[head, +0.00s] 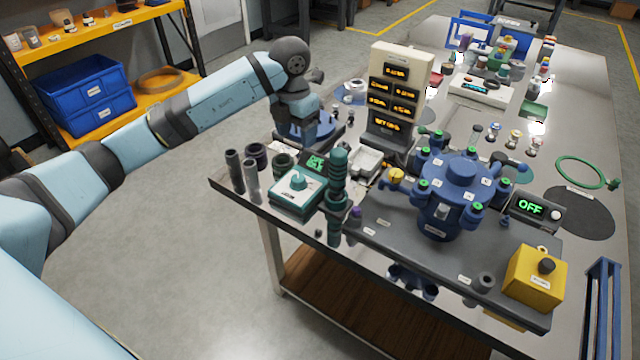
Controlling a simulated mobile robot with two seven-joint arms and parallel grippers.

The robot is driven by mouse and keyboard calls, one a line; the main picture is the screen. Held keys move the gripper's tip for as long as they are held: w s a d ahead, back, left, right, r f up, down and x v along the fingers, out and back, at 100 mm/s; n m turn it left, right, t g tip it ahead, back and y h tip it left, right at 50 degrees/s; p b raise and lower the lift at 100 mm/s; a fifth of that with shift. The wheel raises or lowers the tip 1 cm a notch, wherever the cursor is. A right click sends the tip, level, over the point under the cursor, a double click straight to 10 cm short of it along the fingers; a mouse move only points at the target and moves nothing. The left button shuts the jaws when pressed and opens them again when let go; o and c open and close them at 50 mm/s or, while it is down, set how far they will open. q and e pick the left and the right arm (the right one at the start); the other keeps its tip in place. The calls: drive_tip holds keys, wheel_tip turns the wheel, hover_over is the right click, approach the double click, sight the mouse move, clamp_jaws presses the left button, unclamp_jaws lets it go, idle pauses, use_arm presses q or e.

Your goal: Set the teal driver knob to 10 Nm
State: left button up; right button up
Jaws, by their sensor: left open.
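The teal driver knob (297,181) sits on top of a small teal-and-white box (292,200) near the table's front left corner. A small dark display (314,163) with green characters stands just behind the box; its reading is too small to tell. A tall ribbed teal driver (337,187) stands upright to the right of the box. My left gripper (303,140) points down behind and above the knob, apart from it. It is open, and its fingertips are hard to make out against the clutter. My right gripper is not in view.
Dark cylinders (252,181) stand left of the box. A blue multi-port vessel (460,190) stands on a grey plate to the right, with a yellow button box (535,276) and an OFF display (529,207). A tall panel with amber displays (411,64) rises behind my gripper.

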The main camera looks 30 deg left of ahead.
sight(298, 178)
use_arm(q)
drive_tip(key=f+b, duration=0.1)
drive_tip(key=f, duration=1.2)
drive_tip(key=shift+w+a+f+b, duration=0.1)
drive_tip(key=shift+a+f+b, duration=0.15)
drive_tip(key=shift+b, duration=0.15)
drive_tip(key=shift+c, duration=0.2)
drive_tip(key=c, duration=0.9)
